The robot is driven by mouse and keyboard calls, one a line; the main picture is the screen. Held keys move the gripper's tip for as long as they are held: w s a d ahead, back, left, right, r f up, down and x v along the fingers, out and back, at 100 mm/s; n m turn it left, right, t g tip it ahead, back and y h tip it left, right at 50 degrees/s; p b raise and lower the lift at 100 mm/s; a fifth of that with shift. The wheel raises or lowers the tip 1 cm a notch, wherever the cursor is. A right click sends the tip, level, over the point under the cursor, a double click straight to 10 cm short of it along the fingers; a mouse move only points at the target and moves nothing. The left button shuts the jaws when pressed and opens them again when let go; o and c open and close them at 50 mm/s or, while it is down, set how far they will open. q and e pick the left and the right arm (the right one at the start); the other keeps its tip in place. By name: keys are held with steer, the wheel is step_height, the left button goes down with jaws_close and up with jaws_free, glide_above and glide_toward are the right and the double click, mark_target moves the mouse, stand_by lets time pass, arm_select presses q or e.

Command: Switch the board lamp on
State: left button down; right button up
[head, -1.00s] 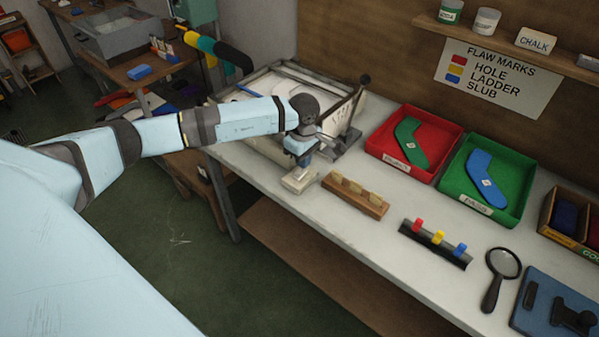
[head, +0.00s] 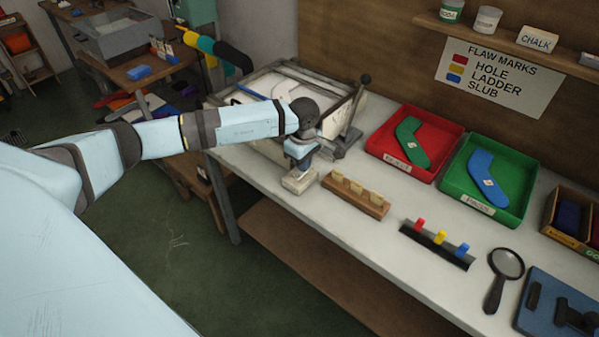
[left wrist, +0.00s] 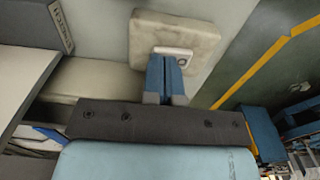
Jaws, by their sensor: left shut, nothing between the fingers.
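A small cream switch box (head: 297,182) sits near the front edge of the bench, in front of the framed board (head: 262,88). In the left wrist view the switch box (left wrist: 150,45) has a pale rocker plate on its side nearest the fingers. My left gripper (head: 300,164) points down at the box with its blue fingers shut and empty. In the left wrist view the left gripper's fingertips (left wrist: 168,60) overlap the rocker's edge; I cannot tell whether they touch it. The fingers partly hide the rocker, and no lit lamp is evident. My right gripper is not in view.
A wooden block with pale pegs (head: 356,195) stands just right of the switch box. A lever with a dark knob (head: 365,79) rises behind the gripper. A red tray (head: 455,140), green tray (head: 521,180), colored marker rack (head: 437,244) and magnifier (head: 507,263) lie further right.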

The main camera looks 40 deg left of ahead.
arm_select(q)
steer(key=shift+f, duration=0.4)
steer(key=shift+r, duration=0.2)
steer(key=shift+r+p, duration=1.55)
steer(key=shift+r, duration=1.85)
